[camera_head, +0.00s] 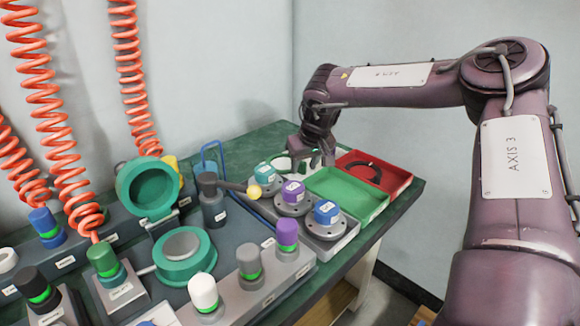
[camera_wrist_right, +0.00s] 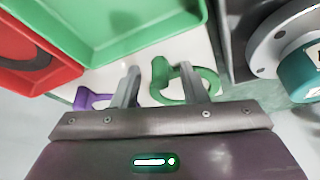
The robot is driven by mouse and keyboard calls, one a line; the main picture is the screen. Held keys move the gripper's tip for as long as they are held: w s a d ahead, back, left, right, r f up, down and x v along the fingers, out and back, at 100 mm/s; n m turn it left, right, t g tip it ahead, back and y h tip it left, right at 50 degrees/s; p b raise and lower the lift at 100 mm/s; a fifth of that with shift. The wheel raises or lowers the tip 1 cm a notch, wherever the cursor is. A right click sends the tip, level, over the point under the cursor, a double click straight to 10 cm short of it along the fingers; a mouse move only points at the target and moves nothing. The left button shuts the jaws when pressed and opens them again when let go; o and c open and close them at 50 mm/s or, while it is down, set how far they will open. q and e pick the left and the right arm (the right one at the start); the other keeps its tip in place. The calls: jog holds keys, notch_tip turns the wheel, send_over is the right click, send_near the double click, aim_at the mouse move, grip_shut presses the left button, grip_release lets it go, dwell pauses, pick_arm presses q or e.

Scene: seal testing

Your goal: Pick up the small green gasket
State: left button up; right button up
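The green gasket (camera_wrist_right: 160,78) is a ring lying on a pale surface in the right wrist view. One side of it lies between my right gripper's two fingers (camera_wrist_right: 158,86). The right-hand finger overlaps the ring's opening, and I cannot tell how deep it reaches. The fingers are apart, with no grip visible. In the head view my right gripper (camera_head: 318,158) points down over the back of the table, and part of a green ring (camera_head: 282,164) shows beside it. My left gripper is not in view.
A purple gasket (camera_wrist_right: 82,100) lies left of the fingers. A green tray (camera_head: 345,196) and a red tray (camera_head: 393,178) holding a dark ring stand close by. Teal, purple and blue capped flanges (camera_head: 292,199) stand in front. A test fixture (camera_head: 183,262) is at left.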

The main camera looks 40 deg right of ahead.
grip_shut()
jog(key=shift+r, duration=0.1)
